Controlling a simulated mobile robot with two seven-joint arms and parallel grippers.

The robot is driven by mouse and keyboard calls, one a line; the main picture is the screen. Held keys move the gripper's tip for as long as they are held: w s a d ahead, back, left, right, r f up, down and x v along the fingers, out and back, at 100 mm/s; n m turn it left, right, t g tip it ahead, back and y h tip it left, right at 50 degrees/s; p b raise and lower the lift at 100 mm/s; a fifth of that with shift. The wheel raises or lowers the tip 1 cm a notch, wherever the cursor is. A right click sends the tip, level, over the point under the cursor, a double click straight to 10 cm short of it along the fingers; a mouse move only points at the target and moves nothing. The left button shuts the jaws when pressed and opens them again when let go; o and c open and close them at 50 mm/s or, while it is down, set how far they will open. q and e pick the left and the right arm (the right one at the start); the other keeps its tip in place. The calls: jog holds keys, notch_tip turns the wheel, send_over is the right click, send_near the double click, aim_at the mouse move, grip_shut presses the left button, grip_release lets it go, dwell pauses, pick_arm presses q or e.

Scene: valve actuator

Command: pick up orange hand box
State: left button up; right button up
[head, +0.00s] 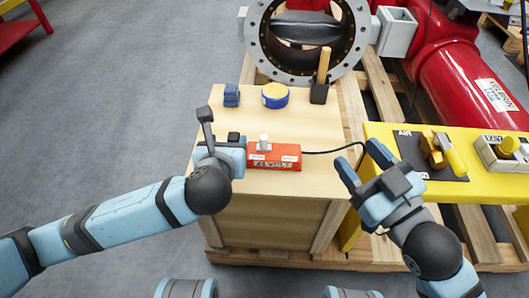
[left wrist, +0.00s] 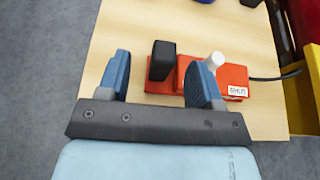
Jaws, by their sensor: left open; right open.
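The orange hand box (head: 274,158) lies on the wooden crate top, with a white knob and white labels on it and a black cable leaving its right side. In the left wrist view the box (left wrist: 238,78) is partly covered by the right finger. A black upright block (left wrist: 162,60) shows at its left end. My left gripper (head: 226,153) is open at the box's left end; the wrist view shows the black block beyond the gap between its fingers. Contact cannot be told. My right gripper (head: 362,166) is open and empty, right of the crate.
A blue block (head: 231,95), a yellow-and-blue round tin (head: 275,95) and a wooden-handled mallet (head: 320,85) stand at the crate's back. A yellow bench (head: 385,135) with valve panels is at right. A large flange (head: 255,35) and red pipe (head: 465,85) are behind.

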aim_at(233, 138)
pick_arm(q)
jog(key=x, duration=0.6)
jog(key=shift+w+d+f, duration=0.1)
jog(key=shift+d+f, duration=0.2)
jog(key=shift+c, duration=0.2)
grip_shut()
